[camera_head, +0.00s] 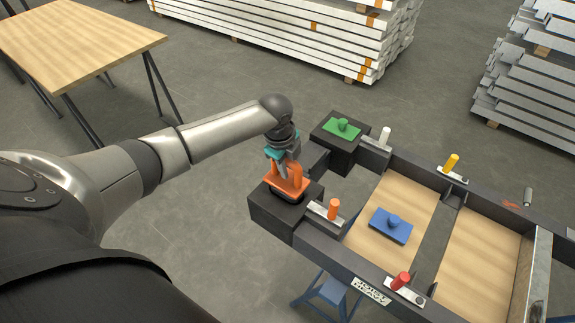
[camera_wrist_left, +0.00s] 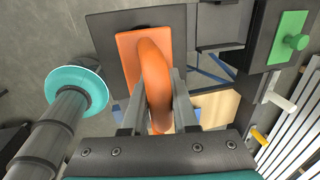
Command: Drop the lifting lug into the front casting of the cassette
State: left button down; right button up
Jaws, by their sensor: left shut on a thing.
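The orange lifting lug (camera_head: 288,184) has a flat plate and an upright loop. My left gripper (camera_head: 287,163) is shut on the loop. In the left wrist view the fingers (camera_wrist_left: 158,95) clasp the orange lug (camera_wrist_left: 152,62) from both sides. The lug is upright over the near black corner casting (camera_head: 270,215) of the cassette frame (camera_head: 330,262). A dark opening shows under the plate's near edge. I cannot tell whether the plate touches the casting or hangs just above it. My right gripper is not in view.
A green lug (camera_head: 342,129) sits on the far corner casting (camera_head: 322,143). A blue lug (camera_head: 390,226) lies on the frame's wooden panel.

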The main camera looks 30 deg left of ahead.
pick_arm(q)
jog(key=shift+w+f+b, duration=0.15)
jog(key=shift+f+b, duration=1.3)
jog(key=shift+f, duration=0.8)
dwell(1.6)
jog(key=shift+f, duration=0.15)
dwell(0.3)
